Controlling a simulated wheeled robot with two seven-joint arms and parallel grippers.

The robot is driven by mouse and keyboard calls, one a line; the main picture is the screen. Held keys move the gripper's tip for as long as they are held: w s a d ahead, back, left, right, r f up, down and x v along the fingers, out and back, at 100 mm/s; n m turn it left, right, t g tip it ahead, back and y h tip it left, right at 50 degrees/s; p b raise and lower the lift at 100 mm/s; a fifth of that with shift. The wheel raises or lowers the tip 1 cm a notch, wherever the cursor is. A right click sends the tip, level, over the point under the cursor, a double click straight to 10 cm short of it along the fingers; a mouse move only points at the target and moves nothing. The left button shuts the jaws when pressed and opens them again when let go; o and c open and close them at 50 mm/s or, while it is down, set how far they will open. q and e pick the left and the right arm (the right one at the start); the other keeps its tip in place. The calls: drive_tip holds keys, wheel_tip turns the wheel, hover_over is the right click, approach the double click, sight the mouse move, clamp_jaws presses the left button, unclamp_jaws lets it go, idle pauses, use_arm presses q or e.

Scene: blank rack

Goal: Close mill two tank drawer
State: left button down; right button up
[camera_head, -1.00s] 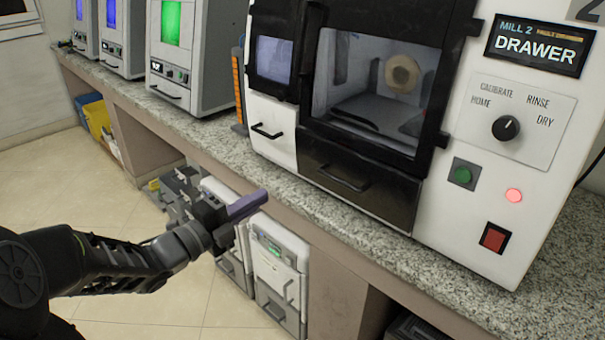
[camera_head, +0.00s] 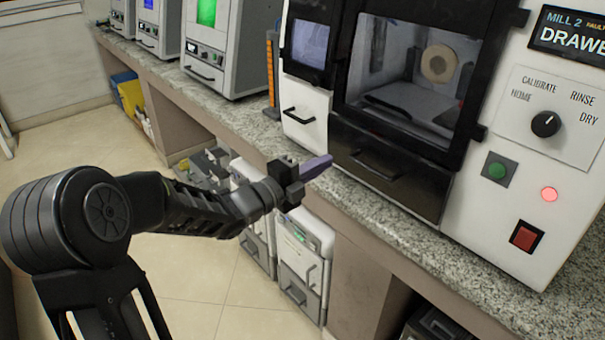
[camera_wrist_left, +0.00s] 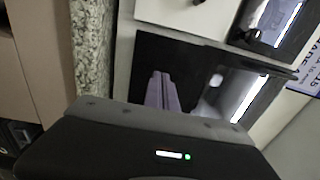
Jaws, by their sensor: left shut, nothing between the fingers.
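Mill two is the white machine with the black-framed window and the display reading "MILL 2" and "DRAWER" (camera_head: 572,32). Its black drawer front (camera_head: 415,188) with a bar handle (camera_head: 376,165) is below the window. I cannot tell how far the drawer stands out. In the left wrist view the fingers (camera_wrist_left: 163,92) appear before a dark panel (camera_wrist_left: 205,62), likely the drawer front; contact cannot be told. My right gripper is not in view.
The granite counter (camera_head: 400,238) runs below the machine. A white drawer with a handle (camera_head: 298,117) is left of the window. A knob (camera_head: 545,124), green button (camera_head: 497,170) and red button (camera_head: 525,237) are at right. Grey units (camera_head: 303,265) stand under the counter.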

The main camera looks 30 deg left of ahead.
sight(344, 151)
use_arm(q)
drive_tip(key=shift+x, duration=2.1)
drive_tip(key=shift+w+f, duration=0.1)
drive_tip(key=shift+b+x, duration=0.9)
drive_tip(key=shift+b, duration=0.2)
drive_tip(key=shift+r, duration=0.25)
